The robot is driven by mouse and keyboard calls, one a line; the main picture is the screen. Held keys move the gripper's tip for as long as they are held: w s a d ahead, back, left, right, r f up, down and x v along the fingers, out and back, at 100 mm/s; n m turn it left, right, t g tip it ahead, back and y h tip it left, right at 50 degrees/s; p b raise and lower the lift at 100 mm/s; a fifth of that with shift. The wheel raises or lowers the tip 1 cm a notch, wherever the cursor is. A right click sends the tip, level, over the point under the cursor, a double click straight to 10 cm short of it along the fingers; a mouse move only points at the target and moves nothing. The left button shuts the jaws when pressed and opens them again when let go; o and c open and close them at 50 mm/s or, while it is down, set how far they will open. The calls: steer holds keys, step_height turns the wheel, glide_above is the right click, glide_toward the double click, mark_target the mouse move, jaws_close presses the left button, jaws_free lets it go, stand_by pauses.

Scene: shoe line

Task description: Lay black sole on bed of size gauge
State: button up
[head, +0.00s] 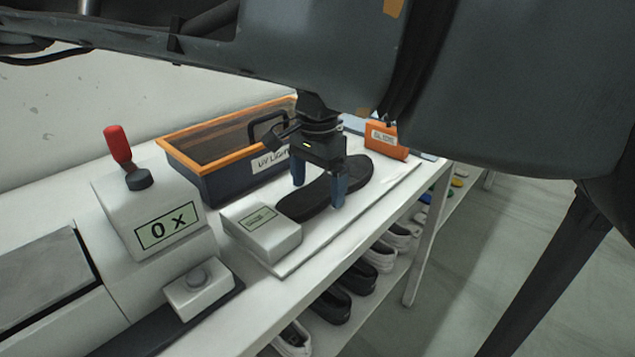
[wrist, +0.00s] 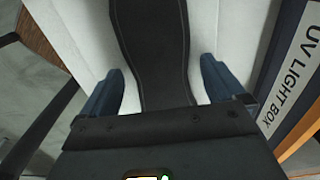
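The black sole (head: 354,176) lies flat on the white bed (head: 312,237) of the size gauge, lengthwise along it. Its near end is close to or against the gauge's white block (head: 272,237) with a small display; I cannot tell if they touch. My gripper (head: 318,194) is open and stands over the sole, one blue finger on each side. In the wrist view, the sole (wrist: 153,45) runs between the fingers of my gripper (wrist: 162,72), with a pale gap on both sides. Its nearer part is hidden by the gripper body.
A dark UV light box (head: 215,184) with an orange rim stands behind the gauge. An orange labelled block (head: 385,143) is beyond the far end. A white machine (head: 150,215) with a red-handled lever and "0 X" display stands at left. Shoes fill the shelf below.

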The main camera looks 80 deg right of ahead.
step_height(320, 180, up, 8)
steer(key=p, duration=0.6)
steer(key=shift+f, duration=0.1)
stand_by(0.7)
